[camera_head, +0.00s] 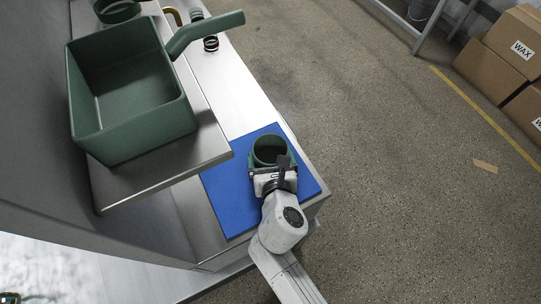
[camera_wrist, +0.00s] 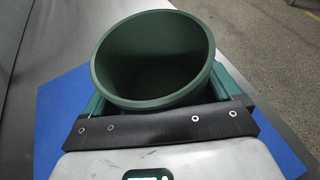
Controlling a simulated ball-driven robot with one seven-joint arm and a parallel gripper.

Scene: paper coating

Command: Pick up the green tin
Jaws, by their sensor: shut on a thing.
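The green tin (camera_head: 268,149) is a round, open-topped dark green can over the blue mat (camera_head: 231,201) in the head view. It fills the upper middle of the wrist view (camera_wrist: 155,62), its mouth facing up and its rim slanting in the picture. My gripper (camera_head: 272,163) is shut on the tin, with a green finger at each side of it in the wrist view (camera_wrist: 163,98). The tin looks empty inside. Its base is hidden, so I cannot tell whether it touches the mat.
A large green bin (camera_head: 130,95) with a thick handle stands on the raised metal shelf (camera_head: 160,172) at left. A small dark jar (camera_head: 211,44) and another green tin (camera_head: 118,12) are farther back. Cardboard boxes (camera_head: 500,58) stand across the open floor.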

